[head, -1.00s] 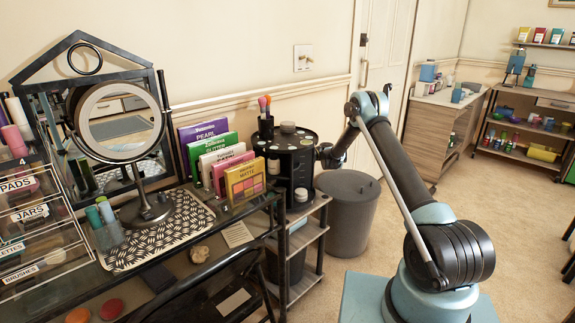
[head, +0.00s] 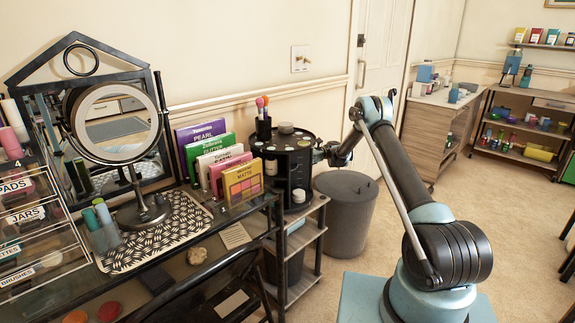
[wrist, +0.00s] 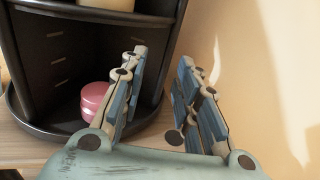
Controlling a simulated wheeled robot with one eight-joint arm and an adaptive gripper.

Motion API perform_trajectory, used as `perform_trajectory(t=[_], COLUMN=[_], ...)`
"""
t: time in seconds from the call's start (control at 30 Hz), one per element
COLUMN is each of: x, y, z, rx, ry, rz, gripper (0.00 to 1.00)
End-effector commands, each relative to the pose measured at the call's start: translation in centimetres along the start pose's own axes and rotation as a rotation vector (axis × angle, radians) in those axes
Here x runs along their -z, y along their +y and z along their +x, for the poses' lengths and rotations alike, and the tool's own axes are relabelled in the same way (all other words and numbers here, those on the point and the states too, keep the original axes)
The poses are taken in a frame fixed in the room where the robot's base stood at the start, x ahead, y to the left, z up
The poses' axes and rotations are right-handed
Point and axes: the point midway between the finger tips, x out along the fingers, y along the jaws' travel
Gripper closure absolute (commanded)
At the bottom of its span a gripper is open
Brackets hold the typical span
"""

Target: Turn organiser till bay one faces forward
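The organiser (head: 287,168) is a black, round, tiered carousel on the small shelf stand beside the dressing table. Its top holds brushes in a cup and small round items. Bay openings with a bottle and a white-topped jar face the head camera; no bay number is readable. My gripper (head: 322,152) is at the organiser's right side in the head view, its fingers hard to make out. In the wrist view my gripper (wrist: 160,100) has its fingers apart with nothing seen held. The organiser (wrist: 60,60) is ahead and left there, with a pink jar (wrist: 96,101) in a lower bay. Contact cannot be told.
Upright palette boxes (head: 215,160) stand close left of the organiser. A round mirror (head: 115,120) stands on the table. A grey lidded bin (head: 346,215) is just right of the stand. The wall (wrist: 270,80) is close on the right in the wrist view.

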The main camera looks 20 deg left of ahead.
Motion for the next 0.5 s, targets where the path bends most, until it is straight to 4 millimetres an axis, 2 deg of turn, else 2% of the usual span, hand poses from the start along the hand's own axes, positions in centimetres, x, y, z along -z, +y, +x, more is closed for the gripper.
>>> perform_trajectory(t=[0.13,0.37,0.4,0.5], x=[0.04,0.04,0.04,-0.18], y=[-0.05,-0.02,-0.02,-0.01], z=[-1.41,-1.61,-1.61,-1.66], rx=[0.003,0.003,0.003,0.006], ry=[0.000,0.000,0.000,0.003], rz=[0.000,0.000,0.000,-0.002], gripper=[0.71,0.71,0.73,0.96])
